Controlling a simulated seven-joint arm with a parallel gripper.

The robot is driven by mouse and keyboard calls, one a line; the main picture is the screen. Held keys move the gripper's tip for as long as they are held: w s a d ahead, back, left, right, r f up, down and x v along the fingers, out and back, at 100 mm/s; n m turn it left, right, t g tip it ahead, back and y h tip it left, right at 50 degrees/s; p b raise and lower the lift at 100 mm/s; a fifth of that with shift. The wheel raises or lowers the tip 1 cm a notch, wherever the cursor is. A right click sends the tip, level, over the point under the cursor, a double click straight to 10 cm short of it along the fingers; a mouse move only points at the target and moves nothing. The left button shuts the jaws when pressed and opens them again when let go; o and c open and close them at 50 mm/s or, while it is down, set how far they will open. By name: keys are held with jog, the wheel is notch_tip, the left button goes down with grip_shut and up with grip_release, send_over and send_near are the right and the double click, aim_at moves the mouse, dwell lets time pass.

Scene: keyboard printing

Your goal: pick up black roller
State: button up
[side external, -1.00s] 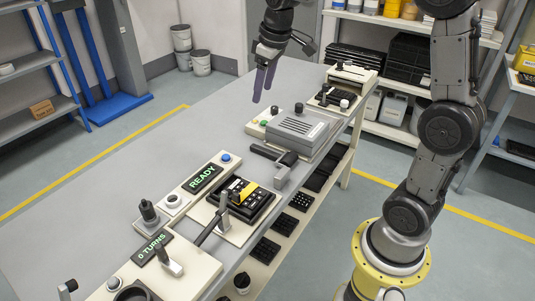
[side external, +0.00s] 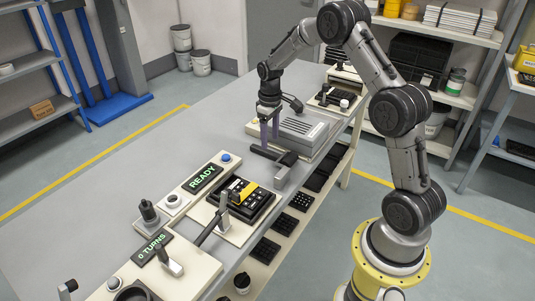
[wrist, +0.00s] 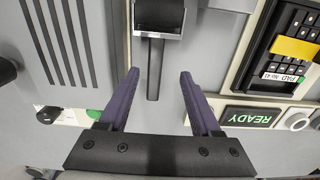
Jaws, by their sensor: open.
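The black roller lies on the grey bench, its dark handle (side external: 264,152) pointing left and its grey-framed head (side external: 283,172) at the right end. In the wrist view its handle (wrist: 155,72) runs between my fingers, with the dark roller head (wrist: 160,14) at the top edge. My gripper (side external: 270,145) points down at the handle in the side view. In the wrist view my gripper (wrist: 158,74) is open, with one purple finger on each side of the handle and a visible gap on both sides. Whether the fingertips touch the bench cannot be told.
A grey vented box (side external: 303,126) stands close behind the roller. A black keypad (side external: 243,200) with a yellow strip sits in front, beside a READY display (side external: 203,178). A lever station with a "0 TURNS" display (side external: 152,248) is nearer. The bench's left side is bare.

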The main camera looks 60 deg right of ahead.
aim_at(271, 152)
jog(key=shift+w+d+f, duration=0.1)
jog(key=shift+d+f, duration=0.1)
jog(key=shift+f, duration=1.35)
jog(key=shift+d+f, duration=0.2)
jog(key=shift+f, duration=1.3)
grip_shut()
